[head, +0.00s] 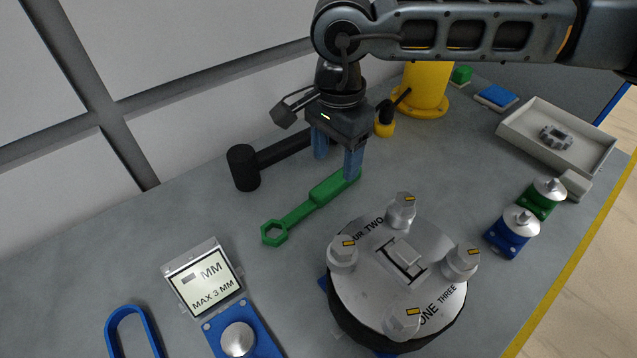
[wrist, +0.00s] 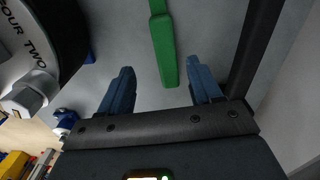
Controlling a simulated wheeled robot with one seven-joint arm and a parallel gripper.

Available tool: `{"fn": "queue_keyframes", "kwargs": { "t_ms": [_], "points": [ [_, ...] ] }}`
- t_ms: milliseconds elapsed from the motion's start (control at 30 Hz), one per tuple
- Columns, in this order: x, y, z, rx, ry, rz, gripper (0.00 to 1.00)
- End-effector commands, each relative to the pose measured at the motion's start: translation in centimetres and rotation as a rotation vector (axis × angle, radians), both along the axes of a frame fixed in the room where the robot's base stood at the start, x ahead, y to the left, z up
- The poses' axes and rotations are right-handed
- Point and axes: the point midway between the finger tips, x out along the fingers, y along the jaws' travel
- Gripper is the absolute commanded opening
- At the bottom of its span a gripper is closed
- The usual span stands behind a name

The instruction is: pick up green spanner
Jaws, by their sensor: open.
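The green spanner (head: 310,207) lies flat on the grey table, its hexagonal ring end toward the lower left and its thick handle toward the upper right. My gripper (head: 337,164) is open above the handle end, with blue fingers pointing down. In the wrist view the spanner's handle (wrist: 164,50) runs down from the top edge and ends between the two open fingers (wrist: 161,85), touching neither as far as I can see. The ring end is out of the wrist view.
A black mallet (head: 246,168) lies just behind my gripper. A round flange with several bolts (head: 405,280) stands in front of the spanner. A gauge display (head: 203,278) is at the lower left, a white tray (head: 515,128) at the right, and a yellow post (head: 426,88) behind.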

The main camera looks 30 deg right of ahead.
Motion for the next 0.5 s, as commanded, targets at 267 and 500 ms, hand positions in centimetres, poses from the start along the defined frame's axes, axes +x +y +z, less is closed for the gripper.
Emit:
{"fn": "queue_keyframes", "kwargs": {
  "t_ms": [267, 500],
  "points": [
    [0.1, 0.0, -2.5, 0.0, 0.003, 0.0, 0.64],
    [0.8, 0.2, -5.2, 0.004, 0.004, -0.002, 0.64]
  ]
}}
